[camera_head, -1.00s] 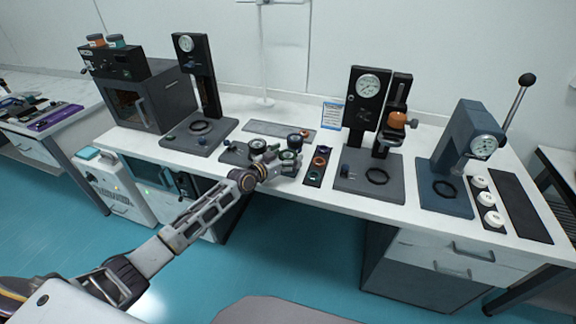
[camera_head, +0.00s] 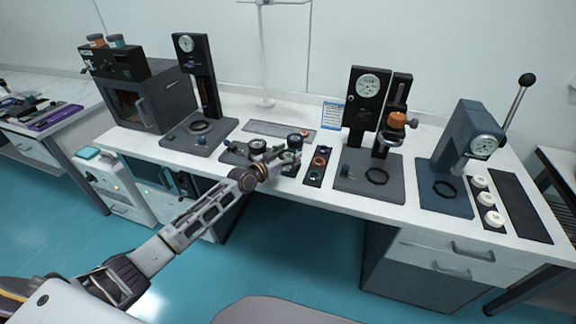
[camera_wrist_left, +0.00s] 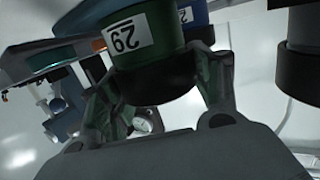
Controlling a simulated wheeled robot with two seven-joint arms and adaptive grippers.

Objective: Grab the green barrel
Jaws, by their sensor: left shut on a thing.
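The green barrel (camera_wrist_left: 146,35) has a dark lower end and a white number label, and fills the upper middle of the left wrist view. My left gripper (camera_wrist_left: 160,90) is shut on it, with one finger on each side of the dark end. In the head view my left gripper (camera_head: 284,160) is at the group of dark barrels near the table's front edge. The green barrel is small there and partly hidden by the fingers. My right gripper is not in view.
Dark-topped barrels (camera_head: 295,141) stand close behind the gripper. A dark strip with coloured rings (camera_head: 318,164) lies just right of it. Gauge stands (camera_head: 368,86) (camera_head: 187,46) rise on both sides. A blue lever press (camera_head: 462,140) stands further right.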

